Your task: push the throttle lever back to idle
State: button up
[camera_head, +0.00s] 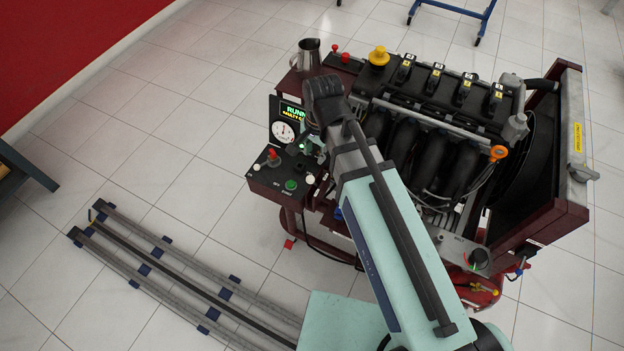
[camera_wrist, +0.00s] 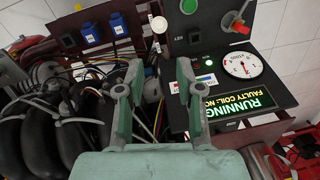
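The control panel (camera_head: 262,185) stands at the left end of the engine trainer. A cream knob (camera_wrist: 158,24) sits beyond my fingertips in the wrist view; it also shows at the panel's right edge in the head view (camera_head: 310,180). A red-topped switch or lever (camera_head: 272,154) stands on the panel, and also shows in the wrist view (camera_wrist: 239,26). No throttle label is readable, so I cannot tell for sure which is the throttle lever. My gripper (camera_wrist: 158,75) is open and empty, its fingers apart above the panel's edge. In the head view my wrist partly hides it.
A green button (camera_wrist: 188,6), a dial gauge (camera_wrist: 242,64) and a lit display (camera_wrist: 232,112) reading "RUNNING" are nearby. Wires and black intake pipes (camera_head: 405,150) lie beside my fingers. A metal jug (camera_head: 308,54) stands behind.

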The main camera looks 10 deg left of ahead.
aim_at(311, 180)
jog(key=f+p, duration=0.1)
jog(key=f, duration=0.9)
jog(key=a+f+p, duration=0.1)
jog(key=f, duration=0.5)
jog(key=shift+w+f+p, duration=0.1)
jog(key=shift+w+p, duration=0.15)
jog(key=shift+p, duration=0.1)
jog(key=shift+c, duration=0.3)
jog(key=shift+a, duration=0.1)
grip_shut()
